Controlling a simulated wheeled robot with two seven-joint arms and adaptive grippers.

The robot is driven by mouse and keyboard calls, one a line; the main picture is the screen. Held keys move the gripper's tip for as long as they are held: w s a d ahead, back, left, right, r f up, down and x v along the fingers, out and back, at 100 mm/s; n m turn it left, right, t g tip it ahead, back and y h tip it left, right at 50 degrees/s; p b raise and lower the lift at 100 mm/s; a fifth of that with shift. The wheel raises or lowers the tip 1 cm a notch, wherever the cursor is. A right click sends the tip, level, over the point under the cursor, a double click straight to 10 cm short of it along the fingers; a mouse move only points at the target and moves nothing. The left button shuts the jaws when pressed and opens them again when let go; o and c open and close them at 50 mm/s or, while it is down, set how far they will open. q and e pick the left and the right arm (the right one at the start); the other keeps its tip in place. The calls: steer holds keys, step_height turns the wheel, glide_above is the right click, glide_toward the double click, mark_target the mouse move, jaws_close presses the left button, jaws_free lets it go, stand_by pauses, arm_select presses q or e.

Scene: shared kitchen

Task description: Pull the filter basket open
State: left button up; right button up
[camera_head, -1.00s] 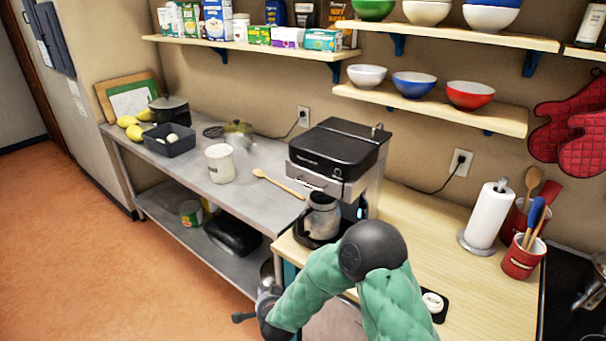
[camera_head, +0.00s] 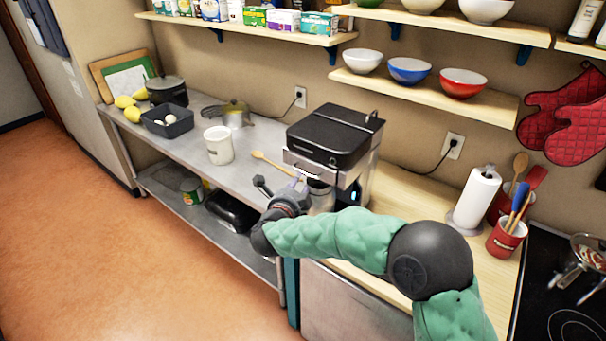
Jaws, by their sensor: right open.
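The coffee maker (camera_head: 335,135) stands on the wooden counter, with a black top and a silver body. Its filter basket (camera_head: 312,170) is the silver front part under the black top, and it looks shut. My right gripper (camera_head: 282,184) is raised in front of the basket, at its left side. The gripper is open, and I cannot tell whether a finger touches the basket. The carafe (camera_head: 321,197) under the basket is partly hidden by my right gripper and arm. My left gripper is not in view.
A wooden spoon (camera_head: 270,163) and a white canister (camera_head: 218,145) are on the steel table to the left. A paper towel roll (camera_head: 474,200) and a red utensil crock (camera_head: 505,238) stand to the right. Shelves with bowls hang above.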

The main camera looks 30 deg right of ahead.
steer(key=x, duration=0.7)
steer(key=shift+w+d+f, duration=0.1)
steer(key=shift+w+d, duration=0.1)
steer(key=shift+w, duration=0.05)
jaws_close()
